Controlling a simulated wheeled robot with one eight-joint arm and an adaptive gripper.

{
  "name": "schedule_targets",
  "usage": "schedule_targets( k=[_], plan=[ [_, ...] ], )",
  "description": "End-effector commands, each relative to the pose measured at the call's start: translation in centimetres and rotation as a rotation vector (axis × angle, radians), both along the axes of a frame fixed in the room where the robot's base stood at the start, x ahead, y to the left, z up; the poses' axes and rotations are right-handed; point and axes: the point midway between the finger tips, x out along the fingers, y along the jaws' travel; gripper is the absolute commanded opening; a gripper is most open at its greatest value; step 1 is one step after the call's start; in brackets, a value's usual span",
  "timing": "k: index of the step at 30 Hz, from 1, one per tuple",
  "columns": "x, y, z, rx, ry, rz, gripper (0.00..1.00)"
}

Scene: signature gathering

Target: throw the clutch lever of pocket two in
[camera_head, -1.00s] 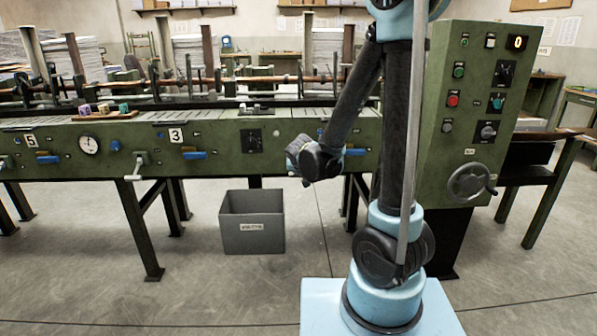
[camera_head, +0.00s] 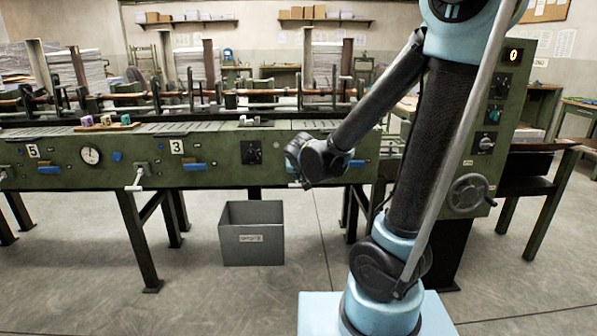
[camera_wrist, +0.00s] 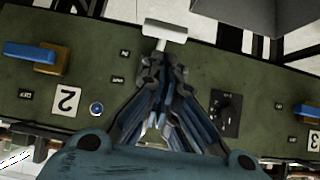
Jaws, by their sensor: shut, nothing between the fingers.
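In the wrist view a white T-handled lever (camera_wrist: 165,30) stands out from the green machine panel (camera_wrist: 70,135). It is beside the number 2 plate (camera_wrist: 66,101), with two small unreadable labels near it. My gripper (camera_wrist: 165,68) is shut and empty. Its fingertips appear close to the T-handle, over its lower shaft and pivot, which they hide. I cannot tell whether they touch it.
In the wrist view a blue handle (camera_wrist: 30,50) is left of the lever and a black dial plate (camera_wrist: 226,112) is right. In the head view a grey bin (camera_head: 252,238) stands on the floor below the machine. A control cabinet (camera_head: 470,150) stands at the right.

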Motion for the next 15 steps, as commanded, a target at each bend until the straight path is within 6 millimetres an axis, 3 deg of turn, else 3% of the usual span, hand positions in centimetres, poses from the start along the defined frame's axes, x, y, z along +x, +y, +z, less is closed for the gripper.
schedule_targets(
  k=[15],
  plan=[
    [-3.9, -0.3, 2.7, -0.001, -0.001, 0.001, 0.00]
  ],
)
